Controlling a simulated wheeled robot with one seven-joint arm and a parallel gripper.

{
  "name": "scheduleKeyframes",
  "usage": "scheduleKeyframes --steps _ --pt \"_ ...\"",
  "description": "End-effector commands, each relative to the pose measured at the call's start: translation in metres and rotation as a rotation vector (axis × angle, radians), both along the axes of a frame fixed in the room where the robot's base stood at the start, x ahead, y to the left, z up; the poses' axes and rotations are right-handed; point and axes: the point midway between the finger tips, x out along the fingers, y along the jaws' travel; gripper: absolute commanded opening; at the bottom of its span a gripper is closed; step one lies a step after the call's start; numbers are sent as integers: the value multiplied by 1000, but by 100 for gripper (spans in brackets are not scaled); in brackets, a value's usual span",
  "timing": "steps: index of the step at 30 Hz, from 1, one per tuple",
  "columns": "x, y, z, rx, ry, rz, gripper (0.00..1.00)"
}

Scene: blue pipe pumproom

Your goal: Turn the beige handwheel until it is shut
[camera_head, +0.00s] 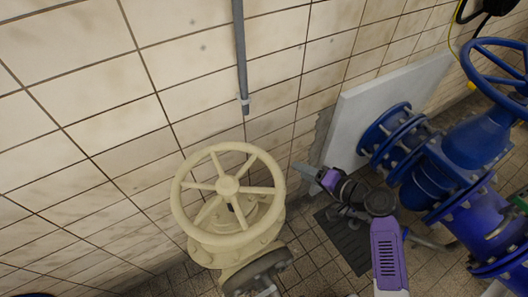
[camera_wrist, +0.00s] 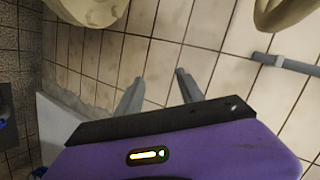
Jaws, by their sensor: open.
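The beige handwheel (camera_head: 228,187) sits on a beige valve body (camera_head: 230,248), left of centre in the head view. Its rim is round with several spokes. My gripper (camera_head: 298,168) is just right of the wheel's rim in the head view, with a visible gap in the picture. In the wrist view my gripper's two grey fingers (camera_wrist: 160,88) are apart with nothing between them. Beige rounded parts, cut off by the frame, show at the top left (camera_wrist: 88,8) and top right (camera_wrist: 280,10) of the wrist view.
A tiled wall (camera_head: 90,110) stands behind the wheel, with a grey conduit (camera_head: 240,50) on it; the conduit also shows in the wrist view (camera_wrist: 285,63). A pale slab (camera_head: 385,100) and blue pipework with a blue handwheel (camera_head: 495,65) are at the right. The floor is dark tile.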

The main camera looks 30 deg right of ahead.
Motion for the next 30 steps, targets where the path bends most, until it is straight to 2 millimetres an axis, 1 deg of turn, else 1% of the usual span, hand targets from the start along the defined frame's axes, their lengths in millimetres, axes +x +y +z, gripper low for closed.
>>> scheduleKeyframes --steps 1,3,6,9,13,17,20,30 --pt "10 0 28 82 -14 62 45" --pt "15 12 50 196 -35 170 45" --pt "9 31 79 329 -66 333 45" --pt "-5 47 97 421 -91 468 45" --pt "-22 62 107 481 -105 575 45" --pt "-29 70 110 500 -108 620 45" --pt "-26 78 111 502 -108 626 45" --pt "3 119 108 501 -107 625 45"
